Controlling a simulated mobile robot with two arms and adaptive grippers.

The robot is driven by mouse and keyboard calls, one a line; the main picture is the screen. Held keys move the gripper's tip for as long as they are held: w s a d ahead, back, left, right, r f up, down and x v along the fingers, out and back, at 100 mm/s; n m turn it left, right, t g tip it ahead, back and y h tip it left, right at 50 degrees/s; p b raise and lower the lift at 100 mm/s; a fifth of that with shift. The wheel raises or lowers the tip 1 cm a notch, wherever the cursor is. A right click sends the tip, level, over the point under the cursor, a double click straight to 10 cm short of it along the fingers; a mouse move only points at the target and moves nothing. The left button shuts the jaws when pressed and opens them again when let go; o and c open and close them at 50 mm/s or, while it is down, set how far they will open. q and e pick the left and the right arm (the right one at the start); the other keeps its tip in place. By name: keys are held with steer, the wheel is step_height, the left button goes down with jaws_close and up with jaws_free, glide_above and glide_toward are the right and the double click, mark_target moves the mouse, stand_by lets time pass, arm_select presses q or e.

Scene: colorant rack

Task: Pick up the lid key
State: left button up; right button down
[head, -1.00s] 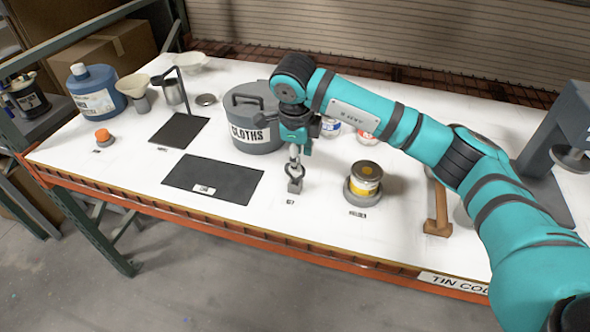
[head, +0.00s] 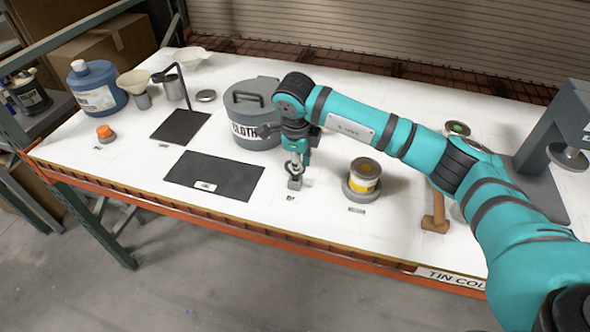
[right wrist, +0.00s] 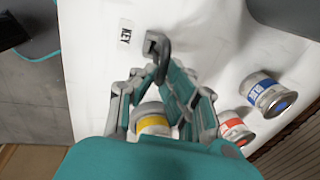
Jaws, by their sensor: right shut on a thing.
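The lid key is a small dark grey piece with a ring-like top. In the head view the lid key (head: 295,182) stands upright at the white bench's front, just behind its small label. My right gripper (head: 297,163) is directly above it, with the fingers shut around its upper part. In the right wrist view the dark hooked lid key (right wrist: 160,52) shows at the tips of my right gripper (right wrist: 160,75), beside the KEY label. The fingers hide part of it. I cannot tell whether its base touches the bench. My left gripper is not in view.
A grey cloths bin (head: 250,118) stands close behind-left of my gripper. A yellow-banded tin (head: 365,176) sits in a round holder to the right. A black mat (head: 214,176) lies left. A brown-handled mallet (head: 436,215) lies farther right.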

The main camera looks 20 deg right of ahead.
steer(key=shift+r, duration=0.1)
steer(key=shift+w+r+b, duration=0.1)
steer(key=shift+r+b, duration=0.35)
steer(key=shift+b, duration=0.05)
step_height(320, 180, up, 2)
steer(key=shift+r+b, duration=0.15)
steer(key=shift+b, duration=0.55)
steer(key=s+a+r+b, duration=0.1)
steer(key=s+a+b, duration=0.1)
steer(key=s, duration=0.5)
steer(key=s+a+b, duration=0.2)
steer(key=s, duration=0.6)
steer(key=shift+s+a+r, duration=0.25)
steer(key=shift+s+r, duration=0.05)
steer(key=shift+r, duration=0.05)
